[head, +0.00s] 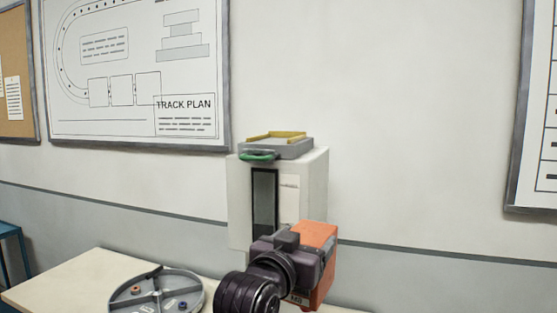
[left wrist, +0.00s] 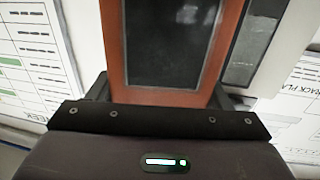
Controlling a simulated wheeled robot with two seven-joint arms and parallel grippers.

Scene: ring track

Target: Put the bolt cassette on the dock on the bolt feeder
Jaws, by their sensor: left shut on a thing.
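The bolt cassette is an orange box (head: 318,240) in front of the lower right of the bolt feeder in the head view. In the left wrist view the cassette (left wrist: 117,50) shows its orange frame and a dark window. My left gripper (head: 300,255) is shut on the cassette and holds it up. The bolt feeder (head: 240,195) is a white cabinet with a dark vertical window. On its top is the dock (head: 290,150), a grey block with a yellow rim and a green handle-like piece at the front. The dock's inside is mostly hidden. My right gripper is not in view.
The feeder stands at the wall, behind a pale table (head: 60,285). A round grey divided tray (head: 155,290) with small parts lies on the table at left. A blue stool (head: 12,240) stands at far left. Open air surrounds the dock.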

